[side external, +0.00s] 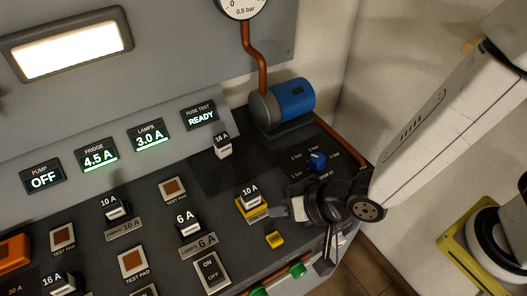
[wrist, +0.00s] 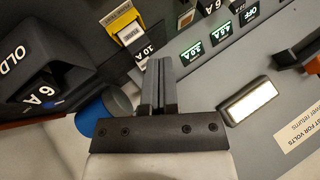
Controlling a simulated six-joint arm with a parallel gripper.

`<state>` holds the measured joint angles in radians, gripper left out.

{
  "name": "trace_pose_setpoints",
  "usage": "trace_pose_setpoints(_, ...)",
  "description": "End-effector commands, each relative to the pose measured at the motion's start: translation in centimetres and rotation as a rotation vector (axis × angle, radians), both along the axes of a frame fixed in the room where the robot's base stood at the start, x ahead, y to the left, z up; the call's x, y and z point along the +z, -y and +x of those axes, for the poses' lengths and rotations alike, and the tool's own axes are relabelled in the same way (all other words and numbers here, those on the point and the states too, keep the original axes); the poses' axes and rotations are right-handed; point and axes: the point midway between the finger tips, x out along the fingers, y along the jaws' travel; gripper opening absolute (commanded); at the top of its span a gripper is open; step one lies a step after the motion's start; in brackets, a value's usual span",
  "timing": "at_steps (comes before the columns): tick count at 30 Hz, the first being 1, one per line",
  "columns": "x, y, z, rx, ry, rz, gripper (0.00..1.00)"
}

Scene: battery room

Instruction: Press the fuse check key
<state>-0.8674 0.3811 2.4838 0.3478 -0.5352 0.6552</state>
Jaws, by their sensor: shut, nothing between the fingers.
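No key with a readable "fuse check" label shows. A FUSE TEST display (side external: 200,116) reads READY on the sloped panel. A 10 A fuse block (side external: 250,193) stands in a yellow-edged holder, and a small yellow block (side external: 275,239) lies in front of it; I cannot tell whether this block is a key. My gripper (side external: 279,212) is just right of the yellow-edged holder in the side view; whether it touches is unclear. In the wrist view my gripper (wrist: 158,64) is shut and empty. My gripper and wrist hide part of the console's right end.
A blue motor (side external: 292,100) with a copper pipe stands at the back right. A blue knob (side external: 317,160) is behind my gripper. Test pads (side external: 173,189), an ON/OFF switch (side external: 210,273) and several fuses crowd the console. A dark block marked OLD (wrist: 40,60) looms in the wrist view.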

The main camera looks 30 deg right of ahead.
Motion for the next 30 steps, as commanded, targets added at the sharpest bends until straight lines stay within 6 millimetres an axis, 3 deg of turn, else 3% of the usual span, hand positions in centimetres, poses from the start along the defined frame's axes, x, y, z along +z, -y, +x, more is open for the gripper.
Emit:
trace_pose_setpoints(17, -0.5, 0.0, 0.0, -0.001, -0.001, -0.002, 0.0)
trace_pose_setpoints(30, -3.6, 0.0, 0.0, -0.001, -0.002, -0.002, 0.0)
